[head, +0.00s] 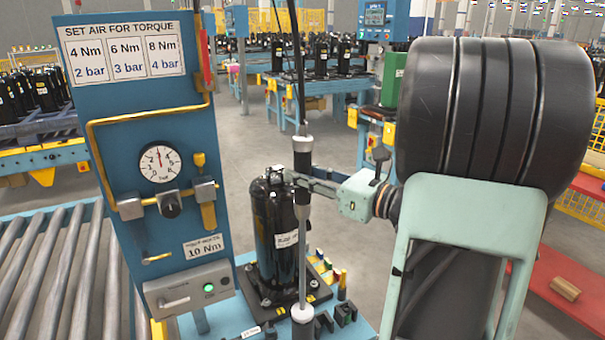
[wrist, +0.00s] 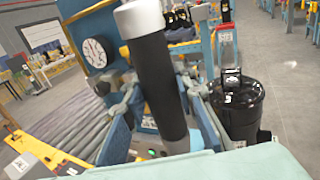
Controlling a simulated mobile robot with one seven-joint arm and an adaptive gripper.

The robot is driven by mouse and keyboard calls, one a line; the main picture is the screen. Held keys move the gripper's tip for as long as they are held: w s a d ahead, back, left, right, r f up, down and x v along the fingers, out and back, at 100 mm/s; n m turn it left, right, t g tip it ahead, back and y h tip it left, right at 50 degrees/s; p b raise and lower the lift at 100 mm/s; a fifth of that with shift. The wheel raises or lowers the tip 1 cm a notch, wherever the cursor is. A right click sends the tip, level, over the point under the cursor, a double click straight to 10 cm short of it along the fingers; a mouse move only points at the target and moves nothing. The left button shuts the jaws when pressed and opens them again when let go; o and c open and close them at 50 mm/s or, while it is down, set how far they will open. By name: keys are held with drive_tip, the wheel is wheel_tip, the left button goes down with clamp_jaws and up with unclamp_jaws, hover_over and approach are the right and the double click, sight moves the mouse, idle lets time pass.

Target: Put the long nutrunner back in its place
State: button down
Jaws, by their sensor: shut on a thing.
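The long nutrunner (head: 302,155) hangs upright in the head view, with a black body, pale collars and a long grey shaft. Its lower end, with a pale collar and black part, reaches the bottom of the picture. My gripper (head: 302,182) is shut on it just below the upper black body. In the wrist view the nutrunner's black body with a white cap (wrist: 156,82) stands slightly tilted between the fingers (wrist: 165,105). The black compressor (head: 272,225) stands close behind and left of the shaft. I cannot tell which spot is the nutrunner's place.
A blue panel (head: 135,215) with a gauge (head: 160,163) and torque signs stands at left, beside a roller conveyor (head: 50,270). Small black holders (head: 345,313) and coloured sockets (head: 327,262) sit right of the compressor. A dark cable runs up from the nutrunner.

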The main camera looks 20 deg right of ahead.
drive_tip(key=shift+f+b, duration=0.6)
drive_tip(key=shift+f, duration=0.05)
drive_tip(key=c, duration=1.5)
unclamp_jaws()
drive_tip(key=shift+f, duration=0.25)
drive_tip(key=v, duration=1.2)
drive_tip(key=shift+a+r, duration=0.1)
